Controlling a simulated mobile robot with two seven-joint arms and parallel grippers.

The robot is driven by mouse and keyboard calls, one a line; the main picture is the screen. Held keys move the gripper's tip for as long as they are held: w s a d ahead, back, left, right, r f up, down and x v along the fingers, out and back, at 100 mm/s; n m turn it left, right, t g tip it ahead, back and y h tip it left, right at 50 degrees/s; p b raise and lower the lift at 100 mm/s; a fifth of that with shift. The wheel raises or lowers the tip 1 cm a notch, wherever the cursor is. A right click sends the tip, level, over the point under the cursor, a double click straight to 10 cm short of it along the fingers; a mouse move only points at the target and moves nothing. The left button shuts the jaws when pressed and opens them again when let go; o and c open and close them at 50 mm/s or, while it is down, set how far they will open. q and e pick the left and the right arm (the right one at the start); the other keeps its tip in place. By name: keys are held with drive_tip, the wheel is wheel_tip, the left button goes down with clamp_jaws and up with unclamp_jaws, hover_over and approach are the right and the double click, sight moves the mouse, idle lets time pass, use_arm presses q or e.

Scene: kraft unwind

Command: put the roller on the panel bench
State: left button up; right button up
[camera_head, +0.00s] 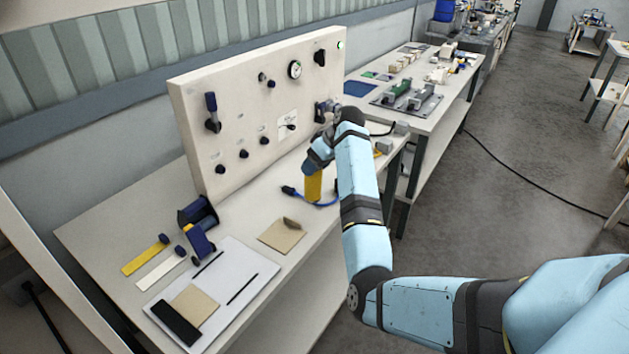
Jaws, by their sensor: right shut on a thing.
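The panel bench (240,215) is a pale table along the wall, with an upright beige control panel (235,110) on its back part. My right arm reaches in from the lower right, and its gripper (317,170) points down over the right part of the bench. It is shut on a yellow cylindrical piece, which looks like the roller (313,188). The arm hides part of the gripper, and I cannot tell whether the roller touches the bench top. My left gripper is not in view.
A brown card (282,236), a dark blue dispenser (198,222), yellow and white strips (146,255) and a white board (258,268) lie further left. Another bench (436,107) with parts stands behind.

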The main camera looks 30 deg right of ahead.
sight(316, 181)
wheel_tip(316, 181, down, 6)
drive_tip(key=shift+r, duration=0.1)
drive_tip(key=o, duration=1.5)
drive_tip(key=v, duration=1.2)
drive_tip(key=s+a+f+t+h, duration=0.1)
drive_tip(key=s+a+f, duration=0.25)
drive_tip(key=f, duration=0.35)
drive_tip(key=s+a+f+t+h, duration=0.15)
drive_tip(key=s+f, duration=0.25)
drive_tip(key=f, duration=0.4)
drive_tip(key=s+a+f+h, duration=0.2)
drive_tip(key=s+a+f, duration=0.2)
drive_tip(key=f, duration=0.3)
drive_tip(key=s+a+f+t+y, duration=0.1)
drive_tip(key=s+a+f, duration=0.1)
drive_tip(key=s+a, duration=0.4)
drive_tip(key=s+a+f+t+y, duration=0.1)
drive_tip(key=s+a+f, duration=0.1)
drive_tip(key=s+a, duration=0.4)
drive_tip(key=s+a+f+t+y, duration=0.2)
drive_tip(key=s+a, duration=0.5)
drive_tip(key=s, duration=0.3)
drive_tip(key=shift+s, duration=0.25)
